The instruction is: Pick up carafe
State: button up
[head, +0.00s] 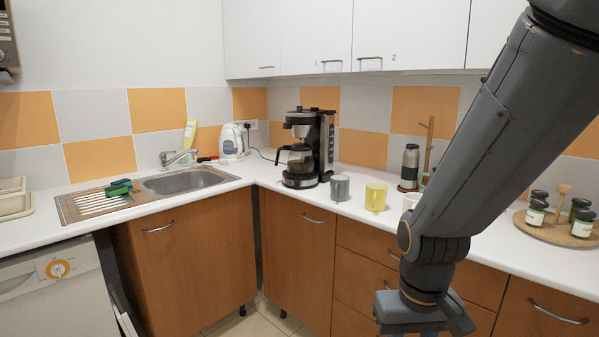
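The glass carafe (299,161) sits inside the black coffee maker (326,147) on the counter near the corner. Its black handle (281,155) points to the left, and dark coffee shows in its lower part. My gripper (423,318) hangs low at the bottom right, in front of the drawers and well apart from the carafe. Its fingers are not clearly seen, so I cannot tell whether it is open or shut.
A grey mug (340,188) and a yellow mug (376,196) stand right of the coffee maker. The sink (187,181) is to the left, with a white kettle (232,141) behind it. Wall cabinets (310,38) hang above. The counter in front of the carafe is clear.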

aim_at(301, 162)
jog(key=u, duration=0.85)
jog(key=i, duration=1.35)
jog(key=z, duration=0.65)
